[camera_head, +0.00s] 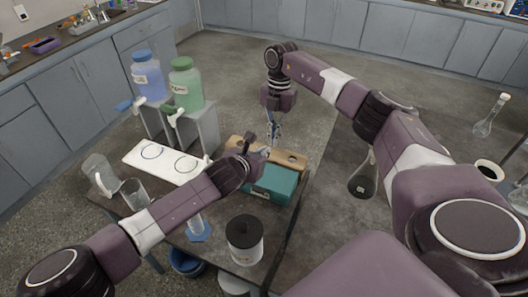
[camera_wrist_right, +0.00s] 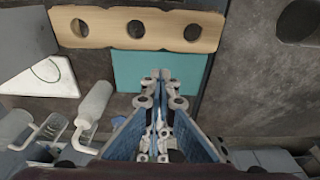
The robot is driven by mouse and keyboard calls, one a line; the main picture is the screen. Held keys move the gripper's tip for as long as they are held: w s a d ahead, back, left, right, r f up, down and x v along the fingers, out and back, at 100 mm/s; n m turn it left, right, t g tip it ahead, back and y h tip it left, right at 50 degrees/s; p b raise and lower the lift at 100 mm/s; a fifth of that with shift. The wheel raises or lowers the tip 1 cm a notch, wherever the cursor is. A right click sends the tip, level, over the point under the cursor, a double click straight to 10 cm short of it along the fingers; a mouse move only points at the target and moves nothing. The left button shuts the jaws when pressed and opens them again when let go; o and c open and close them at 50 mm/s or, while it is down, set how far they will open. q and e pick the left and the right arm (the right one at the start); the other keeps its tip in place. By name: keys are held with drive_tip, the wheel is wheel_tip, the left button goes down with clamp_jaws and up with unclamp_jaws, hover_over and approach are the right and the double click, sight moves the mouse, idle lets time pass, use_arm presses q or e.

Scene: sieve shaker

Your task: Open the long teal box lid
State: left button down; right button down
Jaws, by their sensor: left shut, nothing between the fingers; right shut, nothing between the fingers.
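The long teal box (camera_head: 272,185) lies on the dark table, in front of a wooden rack with holes. Its top looks flat and closed. In the right wrist view its teal top (camera_wrist_right: 130,72) lies beyond my fingertips. My right gripper (camera_head: 272,142) points down above the rack and the back of the box, with its fingers shut and empty; its fingertips also show in the right wrist view (camera_wrist_right: 162,76). My left gripper (camera_head: 262,153) is shut at the back left of the box. My left wrist hides part of the box, and I cannot tell whether the fingers touch it.
The wooden rack (camera_head: 292,158) stands right behind the box. A white plate (camera_head: 150,165), beakers (camera_head: 134,194) and a stand with blue (camera_head: 149,80) and green (camera_head: 186,88) bottles are at left. A black-lidded jar (camera_head: 244,246) stands in front. A flask (camera_head: 363,180) is at right.

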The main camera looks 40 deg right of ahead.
idle(0.6)
drive_tip(key=c, duration=1.4)
unclamp_jaws()
